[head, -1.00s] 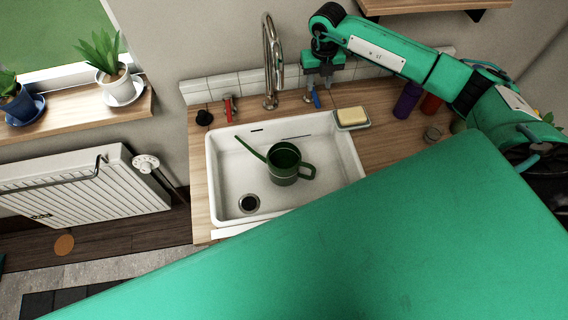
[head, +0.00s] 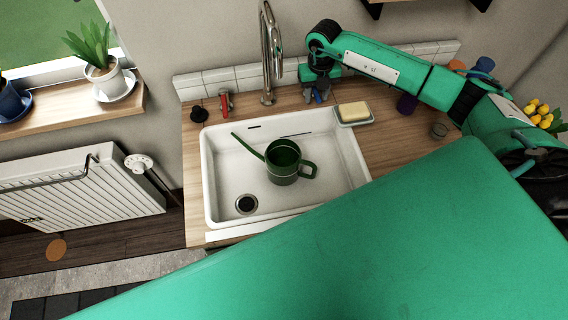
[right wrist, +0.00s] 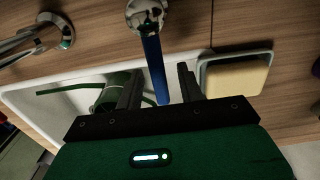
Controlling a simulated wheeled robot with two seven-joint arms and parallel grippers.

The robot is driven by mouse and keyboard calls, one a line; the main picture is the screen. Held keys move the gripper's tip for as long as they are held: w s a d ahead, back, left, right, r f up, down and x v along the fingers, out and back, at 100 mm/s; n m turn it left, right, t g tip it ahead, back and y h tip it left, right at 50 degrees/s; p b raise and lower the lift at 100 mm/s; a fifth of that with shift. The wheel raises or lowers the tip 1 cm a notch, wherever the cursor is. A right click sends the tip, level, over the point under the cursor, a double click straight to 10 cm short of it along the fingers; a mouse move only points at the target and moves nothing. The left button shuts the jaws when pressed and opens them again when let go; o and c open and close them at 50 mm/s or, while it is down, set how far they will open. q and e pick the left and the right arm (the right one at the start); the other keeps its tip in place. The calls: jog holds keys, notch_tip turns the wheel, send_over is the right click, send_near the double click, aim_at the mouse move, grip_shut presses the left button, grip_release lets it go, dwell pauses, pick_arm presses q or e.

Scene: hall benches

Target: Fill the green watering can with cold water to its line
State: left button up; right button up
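The green watering can (head: 283,165) stands upright in the white sink (head: 222,180), its thin spout pointing left and its handle right. Its inside looks dark; I see no line and no water. The chrome tap (head: 268,62) rises behind the sink; no stream shows. A red lever (head: 226,102) is left of it and a blue lever (right wrist: 153,62) right of it. My right gripper (right wrist: 158,88) is open, with the blue lever between its fingers and a gap on both sides. In the head view this gripper (head: 318,93) covers most of the lever. My left gripper is out of view.
A soap dish with yellow soap (head: 353,112) sits right of the blue lever, close to the right finger. A black knob (head: 199,114) is at the left.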

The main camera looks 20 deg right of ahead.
jog(key=shift+d+f+n+b, duration=0.15)
jog(key=shift+d+n+b, duration=0.4)
jog(key=shift+n+b, duration=0.2)
jog(key=shift+d+n+b, duration=0.3)
jog(key=shift+d+n, duration=0.15)
jog(key=shift+n, duration=0.5)
